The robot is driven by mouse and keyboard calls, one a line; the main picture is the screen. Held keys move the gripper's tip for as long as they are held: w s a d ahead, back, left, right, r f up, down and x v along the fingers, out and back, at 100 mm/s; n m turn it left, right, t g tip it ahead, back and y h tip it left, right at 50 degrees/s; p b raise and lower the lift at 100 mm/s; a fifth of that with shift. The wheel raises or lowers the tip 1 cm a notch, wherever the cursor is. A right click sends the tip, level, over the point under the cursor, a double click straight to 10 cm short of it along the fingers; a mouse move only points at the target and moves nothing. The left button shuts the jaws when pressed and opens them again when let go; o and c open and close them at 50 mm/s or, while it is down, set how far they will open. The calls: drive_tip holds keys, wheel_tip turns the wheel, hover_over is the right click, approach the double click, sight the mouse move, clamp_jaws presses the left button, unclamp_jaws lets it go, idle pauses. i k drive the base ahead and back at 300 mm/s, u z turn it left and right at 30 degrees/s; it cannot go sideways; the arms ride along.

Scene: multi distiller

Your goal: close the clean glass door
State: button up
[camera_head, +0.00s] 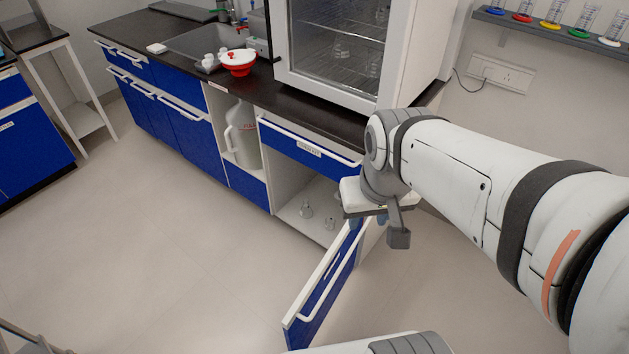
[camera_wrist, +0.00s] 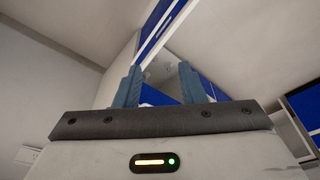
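The open cabinet door (camera_head: 325,287) is blue with a white frame and a white bar handle. It stands swung out from the lower cabinet into the floor space, at the lower centre of the head view. Inside the open white compartment (camera_head: 290,205) stand small clear glass flasks (camera_head: 306,209). My gripper (camera_head: 380,228) is in front of the cabinet's right side, above and to the right of the door's hinge end. In the wrist view its two blue-grey fingers (camera_wrist: 160,82) are apart with nothing held between them. Whether it touches the door cannot be told.
A glass-fronted oven or cabinet (camera_head: 345,50) stands on the dark counter (camera_head: 270,98). A red and white bowl (camera_head: 238,62) and a sink are further left. A large jug (camera_head: 241,135) sits in an open bay. The floor (camera_head: 150,255) left of the door is clear.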

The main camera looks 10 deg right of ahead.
sight(301, 321)
drive_tip(key=u, duration=1.65)
drive_tip(key=k, duration=1.15)
drive_tip(key=z, duration=1.3)
drive_tip(key=i, duration=0.5)
drive_tip(key=u, duration=0.1)
